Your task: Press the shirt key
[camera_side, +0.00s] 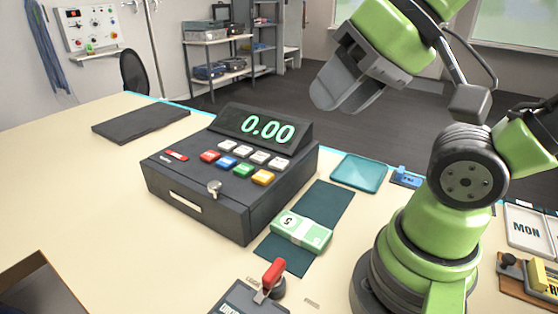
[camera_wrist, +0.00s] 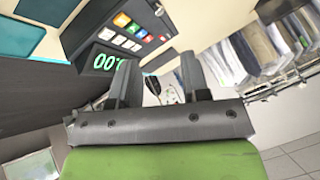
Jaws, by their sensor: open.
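The dark cash register (camera_side: 225,215) stands on the cream table, its display (camera_side: 268,127) showing 0.00 in green. Key markings are too small to read, so I cannot tell which is the shirt key. My gripper (camera_side: 338,92) is open and empty, raised above and to the right of the register, apart from it. In the wrist view, the register (camera_wrist: 88,28) shows beyond my gripper's spread fingers (camera_wrist: 158,78).
A banknote bundle (camera_side: 301,232) lies on a dark mat (camera_side: 322,204) right of the register. A teal tray (camera_side: 359,172) lies behind it. A red-handled lever (camera_side: 272,275) is in front. A dark flat board (camera_side: 140,124) lies left. Hanging garments (camera_wrist: 255,55) show in the wrist view.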

